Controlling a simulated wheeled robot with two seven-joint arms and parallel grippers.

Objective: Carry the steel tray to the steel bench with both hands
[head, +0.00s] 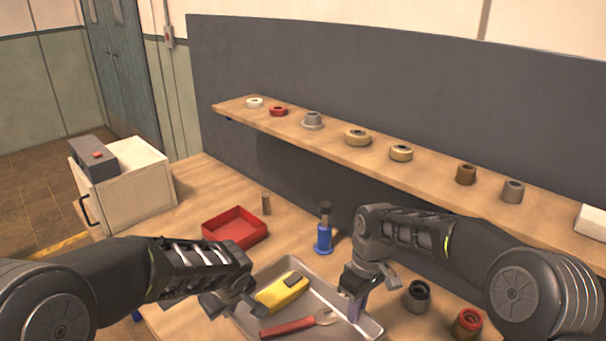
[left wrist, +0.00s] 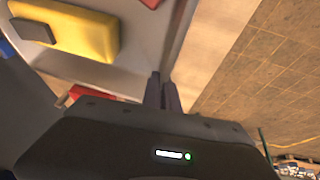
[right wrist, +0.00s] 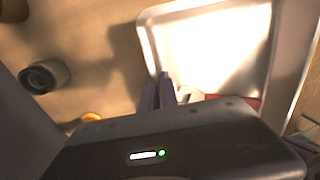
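The steel tray (head: 316,299) is on the wooden workbench, with a yellow device (head: 281,293) and a red-handled tool (head: 290,327) in it. In the left wrist view, my left gripper (left wrist: 163,80) has its fingers close together with the tray's rim (left wrist: 184,35) between them. In the right wrist view, my right gripper (right wrist: 158,83) is closed at the other side's rim (right wrist: 150,45). In the head view, my left gripper (head: 248,300) is at the tray's left side and my right gripper (head: 354,297) at its right. I cannot pick out a steel bench.
A shelf (head: 435,176) with several rings runs above. Floor (head: 40,205) shows at left.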

